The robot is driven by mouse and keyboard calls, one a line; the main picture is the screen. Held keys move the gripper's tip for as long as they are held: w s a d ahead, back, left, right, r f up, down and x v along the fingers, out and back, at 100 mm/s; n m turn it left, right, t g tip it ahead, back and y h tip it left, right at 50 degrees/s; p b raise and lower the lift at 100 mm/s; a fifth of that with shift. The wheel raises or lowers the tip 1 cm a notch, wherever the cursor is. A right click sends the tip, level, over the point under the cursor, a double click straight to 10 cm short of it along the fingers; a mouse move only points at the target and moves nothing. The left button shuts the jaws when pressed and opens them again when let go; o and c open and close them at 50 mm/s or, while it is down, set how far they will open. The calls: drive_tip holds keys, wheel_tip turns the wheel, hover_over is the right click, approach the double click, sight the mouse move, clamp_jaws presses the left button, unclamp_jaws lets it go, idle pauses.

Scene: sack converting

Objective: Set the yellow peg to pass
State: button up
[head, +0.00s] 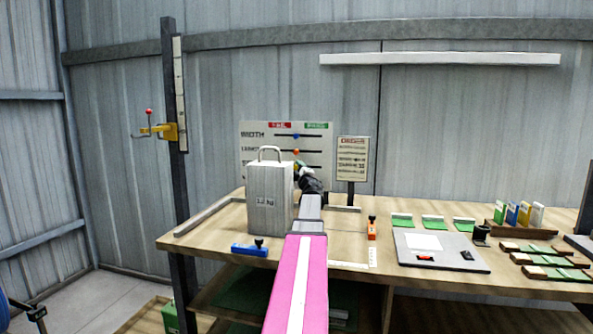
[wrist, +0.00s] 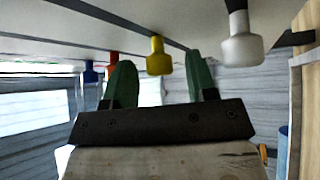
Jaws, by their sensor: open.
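The gauge board (head: 255,150) stands at the back of the bench, with a red label at its top left and a green one at its top right. The blue peg (head: 296,136) and red peg (head: 296,152) sit near the middle of their slots. The yellow peg (wrist: 158,58) shows in the wrist view, between the lines of my two green fingers and just beyond their tips. My gripper (wrist: 163,72) is open and empty, facing the board. In the head view my wrist and the metal case hide the lower board, so the yellow peg's place along its slot is unclear.
A metal case (head: 268,205) with a handle stands just left of my arm. A white peg (wrist: 240,45) hangs right of the yellow one. A sign (head: 353,158) stands right of the board. An orange-topped block (head: 372,228) and grey tray (head: 455,258) lie further right.

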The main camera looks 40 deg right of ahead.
drive_tip(key=shift+w+d+r, duration=0.15)
drive_tip(key=shift+w+r, duration=0.05)
drive_tip(key=shift+w, duration=0.3)
clamp_jaws()
drive_tip(key=s+d, duration=0.3)
drive_tip(key=s, duration=0.1)
drive_tip(key=s+d, duration=0.2)
drive_tip(key=s, duration=0.1)
drive_tip(key=shift+d, duration=0.3)
unclamp_jaws()
drive_tip(key=shift+s, duration=0.1)
drive_tip(key=v, duration=1)
drive_tip(key=shift+s, duration=0.3)
